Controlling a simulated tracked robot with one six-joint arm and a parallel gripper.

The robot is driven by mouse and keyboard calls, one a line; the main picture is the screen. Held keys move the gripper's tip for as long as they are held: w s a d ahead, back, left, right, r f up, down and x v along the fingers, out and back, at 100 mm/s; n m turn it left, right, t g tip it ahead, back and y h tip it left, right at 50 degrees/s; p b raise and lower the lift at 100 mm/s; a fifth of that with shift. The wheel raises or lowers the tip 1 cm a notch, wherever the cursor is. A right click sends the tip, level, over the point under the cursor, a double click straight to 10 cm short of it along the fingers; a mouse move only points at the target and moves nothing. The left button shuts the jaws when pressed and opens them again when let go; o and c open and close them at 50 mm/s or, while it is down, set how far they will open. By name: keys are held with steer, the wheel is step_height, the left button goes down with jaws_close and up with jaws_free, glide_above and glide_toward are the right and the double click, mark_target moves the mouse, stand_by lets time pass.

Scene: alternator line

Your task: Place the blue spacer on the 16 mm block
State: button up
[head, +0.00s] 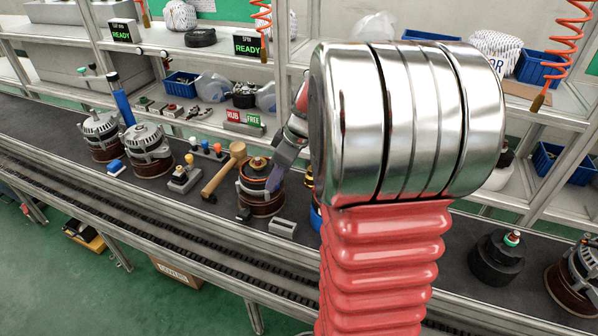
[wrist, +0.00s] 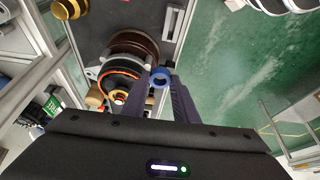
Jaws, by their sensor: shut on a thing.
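My gripper (wrist: 160,88) is shut on the blue spacer (wrist: 160,76), a small ring held between the fingertips in the wrist view. In the head view my gripper (head: 273,184) is in front of an alternator (head: 258,200) with a copper winding; the spacer cannot be made out there. The alternator (wrist: 122,68) lies just left of the spacer in the wrist view. A small grey slotted block (head: 283,228) lies on the dark bench right of the alternator. It also shows in the wrist view (wrist: 142,14). No size mark is readable, so I cannot tell whether it is the 16 mm block.
A wooden mallet (head: 224,172) and a grey stand with a yellow knob (head: 184,178) are left of the alternator. Two other alternators (head: 148,150) stand farther left. My own arm covers much of the head view's right half.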

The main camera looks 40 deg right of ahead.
steer(key=w+a+f+m+h, duration=0.1)
steer(key=w+a+m, duration=0.2)
steer(key=a, duration=0.8)
steer(key=w+a+f+m+h, duration=0.1)
steer(key=w+a+m, duration=0.1)
steer(key=w+a, duration=0.6)
steer(key=a, duration=0.3)
steer(key=shift+m+t, duration=0.4)
steer(key=shift+a+f, duration=0.1)
steer(key=shift+a, duration=0.05)
